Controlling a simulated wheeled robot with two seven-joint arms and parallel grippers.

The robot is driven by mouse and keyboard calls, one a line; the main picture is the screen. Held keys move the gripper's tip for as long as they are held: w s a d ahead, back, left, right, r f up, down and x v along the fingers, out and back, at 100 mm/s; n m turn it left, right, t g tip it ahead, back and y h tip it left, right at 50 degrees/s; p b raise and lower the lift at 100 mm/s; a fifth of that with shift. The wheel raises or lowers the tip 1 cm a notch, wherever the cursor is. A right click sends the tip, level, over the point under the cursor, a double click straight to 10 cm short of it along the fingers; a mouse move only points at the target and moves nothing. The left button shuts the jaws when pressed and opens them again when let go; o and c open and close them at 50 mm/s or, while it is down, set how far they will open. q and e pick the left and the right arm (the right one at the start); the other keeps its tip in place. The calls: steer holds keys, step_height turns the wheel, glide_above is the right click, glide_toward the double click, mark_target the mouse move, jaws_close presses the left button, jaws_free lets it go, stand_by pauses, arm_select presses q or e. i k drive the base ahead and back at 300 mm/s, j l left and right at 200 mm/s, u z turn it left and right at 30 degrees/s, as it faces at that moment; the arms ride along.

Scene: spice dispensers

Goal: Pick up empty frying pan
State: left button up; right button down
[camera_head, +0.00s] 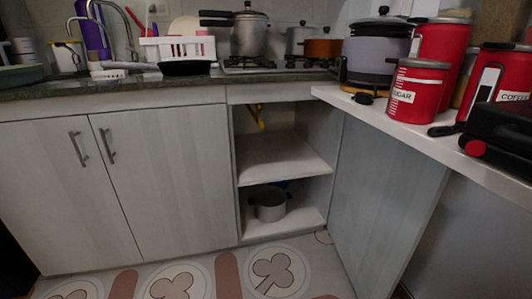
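A grey pot (270,204) stands on the bottom shelf of the open cabinet. A silver pressure cooker (249,35) and an orange-brown pot (323,47) are at the stove. Neither of my grippers is in view.
The dark countertop (110,92) runs along the back, with a dish rack (177,47) and stove (275,64). The white side counter (425,137) holds a grey cooker (378,55), red canisters (416,92) and a black appliance (500,135). The middle shelf (280,158) is bare.

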mark_target(186, 68)
steer(key=i+j+u, duration=0.1)
steer(key=u, duration=0.35)
steer(key=i+u, duration=0.25)
steer(key=u, duration=0.2)
